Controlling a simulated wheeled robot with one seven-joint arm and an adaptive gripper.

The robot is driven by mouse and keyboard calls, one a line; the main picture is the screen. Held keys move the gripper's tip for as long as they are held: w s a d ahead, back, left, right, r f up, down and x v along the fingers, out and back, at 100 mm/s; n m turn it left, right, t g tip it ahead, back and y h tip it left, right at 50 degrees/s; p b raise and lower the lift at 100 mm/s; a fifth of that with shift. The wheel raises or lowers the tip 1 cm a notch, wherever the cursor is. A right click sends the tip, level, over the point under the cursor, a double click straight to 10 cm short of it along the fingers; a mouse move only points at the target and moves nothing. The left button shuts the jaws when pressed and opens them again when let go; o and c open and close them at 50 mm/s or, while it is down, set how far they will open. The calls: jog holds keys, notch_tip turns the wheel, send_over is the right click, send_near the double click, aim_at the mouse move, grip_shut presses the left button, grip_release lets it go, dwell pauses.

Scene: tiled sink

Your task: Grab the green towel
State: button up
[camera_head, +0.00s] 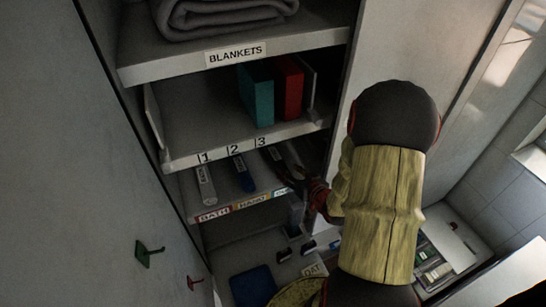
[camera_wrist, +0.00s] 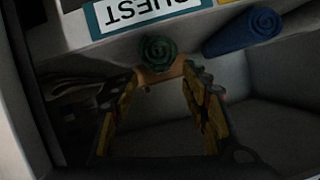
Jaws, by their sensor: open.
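The green towel is a tight roll, seen end-on in the wrist view (camera_wrist: 158,52), just under a label that reads like GUEST. My gripper (camera_wrist: 160,78) is open around an empty gap, with its yellow-lined fingers on both sides. The towel roll shows at the far end of that gap, near the fingertips; I cannot tell whether they touch it. In the head view my gripper (camera_head: 308,188) is at the right end of the labelled towel shelf (camera_head: 228,196), partly hidden by my arm. I cannot make out the green towel there.
A blue rolled towel (camera_wrist: 243,32) lies to the right of the green one. A pale rolled towel (camera_head: 205,185) lies farther left on the shelf. A teal binder (camera_head: 257,95) and red binder (camera_head: 288,90) stand above. The cabinet's right panel (camera_head: 375,60) is close to my arm.

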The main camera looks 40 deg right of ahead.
aim_at(277, 160)
jog(key=b+x, duration=0.2)
jog(key=x, duration=0.8)
jog(key=shift+b, duration=0.3)
jog(key=shift+a, duration=0.1)
jog(key=shift+c, duration=0.2)
jog(key=shift+c, duration=0.5)
jog(key=c, duration=0.7)
jog(key=shift+r, duration=0.1)
